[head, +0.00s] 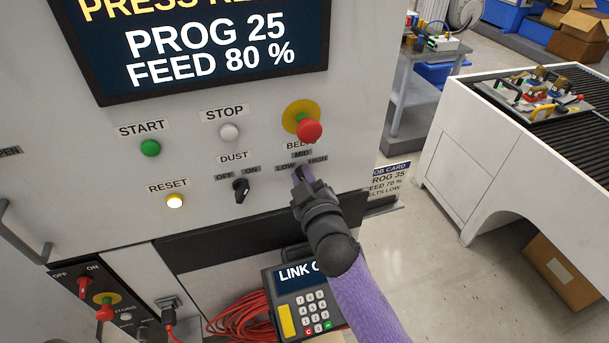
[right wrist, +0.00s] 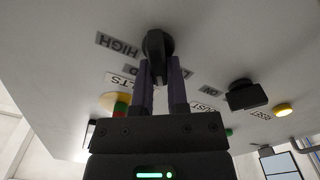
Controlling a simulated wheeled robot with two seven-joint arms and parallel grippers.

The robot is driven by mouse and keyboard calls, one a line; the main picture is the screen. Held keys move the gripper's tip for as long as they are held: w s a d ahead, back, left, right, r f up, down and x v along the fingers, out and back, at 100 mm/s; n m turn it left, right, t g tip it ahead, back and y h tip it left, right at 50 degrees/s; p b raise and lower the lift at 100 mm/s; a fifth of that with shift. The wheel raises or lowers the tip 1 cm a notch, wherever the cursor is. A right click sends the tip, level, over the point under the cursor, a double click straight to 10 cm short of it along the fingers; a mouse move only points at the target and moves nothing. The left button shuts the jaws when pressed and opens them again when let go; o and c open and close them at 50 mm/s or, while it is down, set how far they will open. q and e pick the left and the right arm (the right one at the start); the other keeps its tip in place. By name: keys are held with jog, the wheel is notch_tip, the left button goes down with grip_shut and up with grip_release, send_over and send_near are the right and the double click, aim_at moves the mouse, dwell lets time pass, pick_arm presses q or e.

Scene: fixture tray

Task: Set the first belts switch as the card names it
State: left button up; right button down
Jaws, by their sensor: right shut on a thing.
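The belts switch (right wrist: 157,52) is a black knob below the red stop button, under a label partly hidden in the head view. Its marks are LOW, MID and HIGH (right wrist: 118,45). My right gripper (head: 304,178) is at the switch, its two purple fingers (right wrist: 162,88) closed on either side of the knob. The knob's ridge runs roughly toward the partly hidden MID mark; its exact setting is hard to tell. The job card (head: 388,181) right of the panel reads PROG 35, FEED 70 %, with a last line ending in LTS LOW. My left gripper is out of view.
The black dust switch (head: 241,189) is left of my gripper. The red mushroom button (head: 309,131) is just above it. The screen (head: 200,45) shows PROG 25, FEED 80 %. A keypad unit (head: 303,300) is below, beside a coiled red cable (head: 245,318).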

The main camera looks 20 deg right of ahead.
jog(key=shift+n, duration=0.8)
jog(key=shift+f, duration=0.1)
jog(key=c, duration=0.6)
grip_release()
jog(key=shift+a, duration=0.1)
jog(key=s, duration=1)
jog(key=shift+d+b, duration=0.2)
jog(key=shift+b, duration=0.1)
